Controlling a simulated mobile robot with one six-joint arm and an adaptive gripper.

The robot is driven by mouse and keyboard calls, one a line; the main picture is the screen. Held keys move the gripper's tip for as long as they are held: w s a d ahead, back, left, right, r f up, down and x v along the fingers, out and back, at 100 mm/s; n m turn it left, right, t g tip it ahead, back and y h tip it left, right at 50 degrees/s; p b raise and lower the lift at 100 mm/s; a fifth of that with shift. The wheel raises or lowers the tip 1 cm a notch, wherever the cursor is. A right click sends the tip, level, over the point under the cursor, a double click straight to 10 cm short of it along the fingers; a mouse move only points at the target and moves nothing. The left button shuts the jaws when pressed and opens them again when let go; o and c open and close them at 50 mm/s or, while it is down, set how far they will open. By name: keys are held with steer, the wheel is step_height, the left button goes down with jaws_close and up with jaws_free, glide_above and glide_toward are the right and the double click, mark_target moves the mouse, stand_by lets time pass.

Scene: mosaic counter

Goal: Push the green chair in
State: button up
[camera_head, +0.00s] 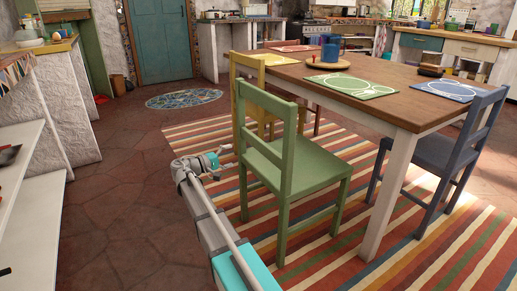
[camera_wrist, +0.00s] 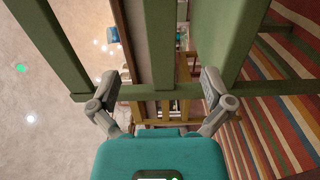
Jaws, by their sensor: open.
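The green chair (camera_head: 305,168) stands upright on the striped rug, at the near left side of the wooden table (camera_head: 405,112). Its backrest is on the side away from the table and its seat faces the table. My gripper (camera_head: 226,149) is low at the left of the chair, near the backrest side. In the wrist view my gripper (camera_wrist: 160,88) has its two fingers spread wide, with nothing clearly held. Green bars of the chair (camera_wrist: 150,40) fill much of that view ahead of the fingers. I cannot tell whether a finger touches the chair.
A yellow chair (camera_head: 242,92) stands just beyond the green one, and a blue chair (camera_head: 442,152) is at the table's right. A white shelf unit (camera_head: 35,215) is at the left. Tiled floor (camera_head: 115,200) is clear between shelf and rug (camera_head: 330,255).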

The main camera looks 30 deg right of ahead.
mark_target(259, 148)
steer(key=d, duration=1.4)
steer(key=shift+w, duration=0.25)
steer(key=c, duration=1.3)
steer(key=shift+o, duration=0.2)
steer(key=shift+s+f, duration=0.1)
steer(key=shift+f, duration=0.1)
steer(key=shift+a, duration=0.15)
